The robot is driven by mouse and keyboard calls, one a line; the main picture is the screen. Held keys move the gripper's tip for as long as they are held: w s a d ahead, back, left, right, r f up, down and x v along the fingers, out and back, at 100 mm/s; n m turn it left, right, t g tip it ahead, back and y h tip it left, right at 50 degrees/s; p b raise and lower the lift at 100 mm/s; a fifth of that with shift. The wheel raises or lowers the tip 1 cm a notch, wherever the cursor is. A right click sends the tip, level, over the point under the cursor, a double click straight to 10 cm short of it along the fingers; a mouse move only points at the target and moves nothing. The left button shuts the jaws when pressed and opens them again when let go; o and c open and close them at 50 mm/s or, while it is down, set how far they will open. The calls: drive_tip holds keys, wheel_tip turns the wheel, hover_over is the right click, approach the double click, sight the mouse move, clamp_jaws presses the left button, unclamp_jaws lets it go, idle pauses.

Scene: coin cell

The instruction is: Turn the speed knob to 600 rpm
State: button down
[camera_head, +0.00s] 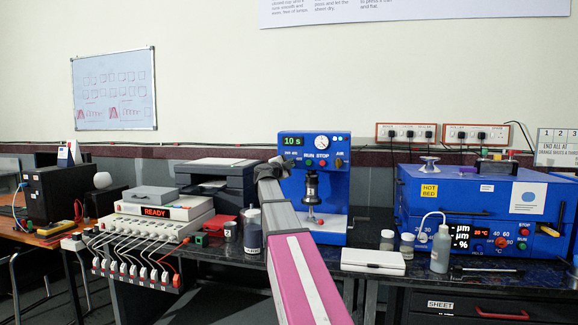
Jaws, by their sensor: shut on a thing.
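My arm reaches from the bottom middle up toward the bench. Its pink and grey links cover part of the bench, and a dark part shows at its top end. I cannot make out my gripper's fingertips, which seem hidden by the arm. I cannot pick out a speed knob or an rpm reading anywhere in view.
A blue press (345,190) reading 10 s stands behind my arm. A blue hot box (412,205) with a temperature knob (501,242) stands right. Left are a dark printer-like machine (240,184), a multi-channel unit (165,212) and a dark jar (252,235).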

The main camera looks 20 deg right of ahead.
drive_tip(key=shift+w+r, duration=0.1)
drive_tip(key=shift+w, duration=0.05)
drive_tip(key=c, duration=1.2)
unclamp_jaws()
drive_tip(key=shift+o, duration=0.2)
drive_tip(key=shift+d, duration=0.1)
drive_tip(key=v, duration=1.1)
